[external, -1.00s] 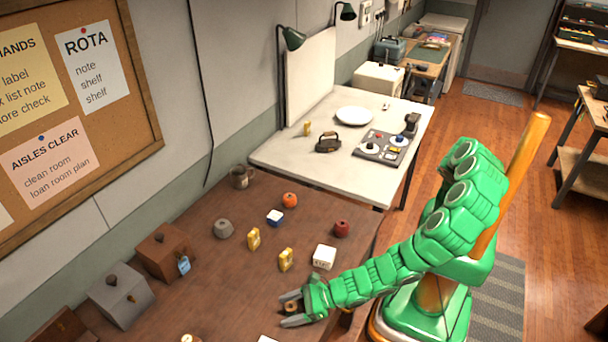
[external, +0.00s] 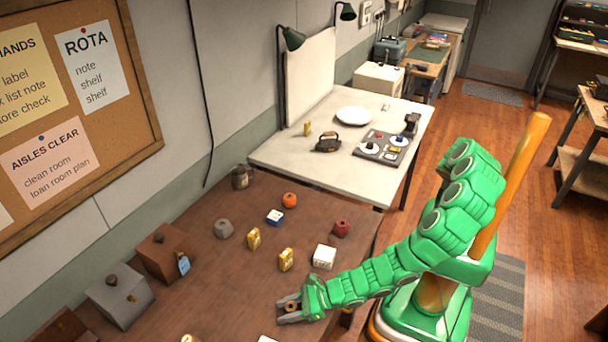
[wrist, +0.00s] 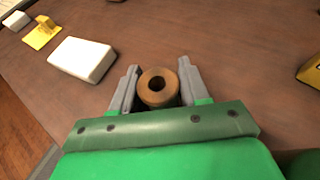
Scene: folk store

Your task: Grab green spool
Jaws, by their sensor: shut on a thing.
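A spool (wrist: 158,88) with a round tan wooden top and a dark centre hole stands upright between my gripper's fingers in the wrist view. In the external view the spool (external: 292,306) shows as a small brown ring at the front of the brown table. My gripper (wrist: 158,82) is shut on it, with a grey finger on either side. My gripper (external: 285,309) is low over the table in the external view. The spool's thread is mostly hidden, and I cannot make out any green on it.
A white box (external: 324,256) lies close beyond my gripper. Yellow packets (external: 286,260), a red spool-like item (external: 341,229) and an orange one (external: 290,200) stand farther back on the brown table (external: 235,290). Boxes with knobs (external: 120,295) line the left side.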

